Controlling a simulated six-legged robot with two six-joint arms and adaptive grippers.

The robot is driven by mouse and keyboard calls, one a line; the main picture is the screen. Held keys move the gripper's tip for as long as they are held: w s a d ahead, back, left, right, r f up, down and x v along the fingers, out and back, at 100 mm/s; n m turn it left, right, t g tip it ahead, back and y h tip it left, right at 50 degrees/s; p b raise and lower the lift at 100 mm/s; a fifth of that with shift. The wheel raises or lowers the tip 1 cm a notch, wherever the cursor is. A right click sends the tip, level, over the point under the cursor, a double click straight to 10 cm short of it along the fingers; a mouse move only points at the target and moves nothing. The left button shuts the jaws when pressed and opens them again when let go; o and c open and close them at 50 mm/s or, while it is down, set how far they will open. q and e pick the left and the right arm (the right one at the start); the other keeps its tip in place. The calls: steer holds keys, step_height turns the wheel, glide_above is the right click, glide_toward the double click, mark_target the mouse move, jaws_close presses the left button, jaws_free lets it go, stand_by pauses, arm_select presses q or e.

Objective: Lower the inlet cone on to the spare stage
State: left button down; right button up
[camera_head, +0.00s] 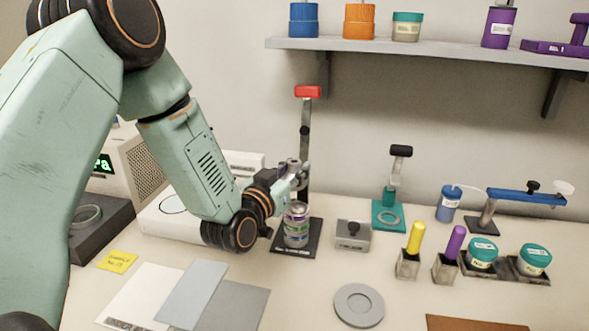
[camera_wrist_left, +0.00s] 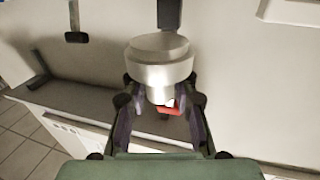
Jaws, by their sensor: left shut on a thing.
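My left gripper (camera_head: 290,180) is above a banded silver, purple and green stack (camera_head: 297,228) on a dark base with an upright post. In the left wrist view its two fingers (camera_wrist_left: 162,105) are shut around a stepped silver round piece (camera_wrist_left: 160,65), which looks like the inlet cone. In the head view the held piece is mostly hidden by the gripper, and I cannot tell whether it touches the stack. No part is clearly marked as the spare stage. My right gripper is not in view.
The post's red handle (camera_head: 308,91) rises just behind the gripper. A small grey block (camera_head: 353,235) stands right of the base, with a teal stand (camera_head: 388,215) beyond. A grey ring (camera_head: 359,290) lies in front. Flat sheets (camera_head: 190,292) lie front left. A shelf (camera_head: 420,47) hangs above.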

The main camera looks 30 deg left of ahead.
mark_target(295, 189)
arm_select(q)
steer(key=shift+s+d+f+b, duration=0.15)
steer(key=shift+s+d+b, duration=0.15)
steer(key=shift+d, duration=0.25)
steer(key=shift+f+b, duration=0.25)
steer(key=shift+b, duration=0.05)
steer(key=f+b, duration=0.1)
steer(key=a+f+b, duration=0.1)
steer(key=shift+w+f, duration=0.15)
steer(key=shift+f, duration=0.2)
steer(key=shift+d+f, duration=0.2)
steer(key=shift+f, duration=0.05)
steer(key=shift+d+b, duration=0.25)
steer(key=shift+b, duration=0.1)
steer(key=shift+a+f, duration=0.2)
steer(key=shift+a, duration=0.1)
steer(key=shift+d+r, duration=0.2)
steer(key=shift+d, duration=0.15)
steer(key=shift+a, duration=0.1)
steer(key=shift+a+f, duration=0.15)
steer(key=shift+f, duration=0.1)
